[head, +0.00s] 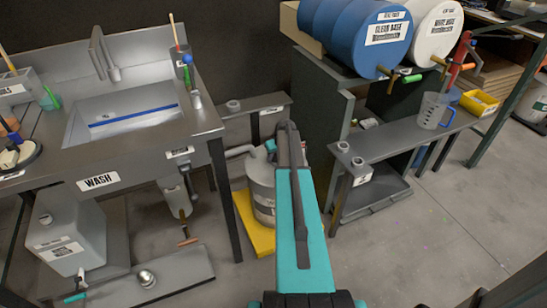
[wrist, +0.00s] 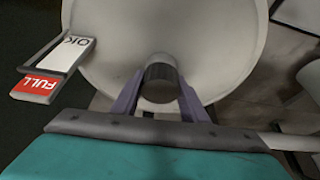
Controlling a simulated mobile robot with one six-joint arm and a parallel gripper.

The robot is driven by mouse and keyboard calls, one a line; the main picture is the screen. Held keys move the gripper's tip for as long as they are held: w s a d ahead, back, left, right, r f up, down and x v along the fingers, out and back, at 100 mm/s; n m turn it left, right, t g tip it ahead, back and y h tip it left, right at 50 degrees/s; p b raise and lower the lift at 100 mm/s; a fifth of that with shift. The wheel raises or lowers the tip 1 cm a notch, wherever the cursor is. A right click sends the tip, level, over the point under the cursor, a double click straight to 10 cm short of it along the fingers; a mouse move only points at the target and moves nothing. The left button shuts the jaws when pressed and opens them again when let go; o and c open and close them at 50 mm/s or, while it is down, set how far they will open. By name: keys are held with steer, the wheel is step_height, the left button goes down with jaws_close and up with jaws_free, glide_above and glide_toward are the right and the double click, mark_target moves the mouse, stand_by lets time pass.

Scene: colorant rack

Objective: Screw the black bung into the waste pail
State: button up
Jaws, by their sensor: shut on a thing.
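The waste pail (head: 262,190) appears to be the pale round drum on the floor between the wash bench and the rack, partly hidden by my arm. Its pale round top (wrist: 220,35) fills the upper middle of the wrist view. My gripper (wrist: 159,88) is shut on the dark cylindrical bung (wrist: 160,72), with one finger on each side. The bung is over or at the pail's top; I cannot tell whether it is in the opening. In the head view my arm hides the bung and the fingers.
An OK/FULL tag (wrist: 55,68) is at the left of the wrist view. The pail stands on a yellow tray (head: 252,228). The wash bench (head: 140,160) is left, with a pale jug (head: 68,235) beneath. A rack shelf (head: 395,140) is right. Floor at the right front is clear.

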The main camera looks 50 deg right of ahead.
steer(key=shift+m+g+h+p, duration=0.4)
steer(key=shift+m+h, duration=0.2)
steer(key=shift+m, duration=1.3)
steer(key=shift+m+g+h, duration=0.4)
steer(key=shift+m+g, duration=0.1)
steer(key=shift+m, duration=1.3)
steer(key=o, duration=1)
steer(key=shift+d, duration=0.1)
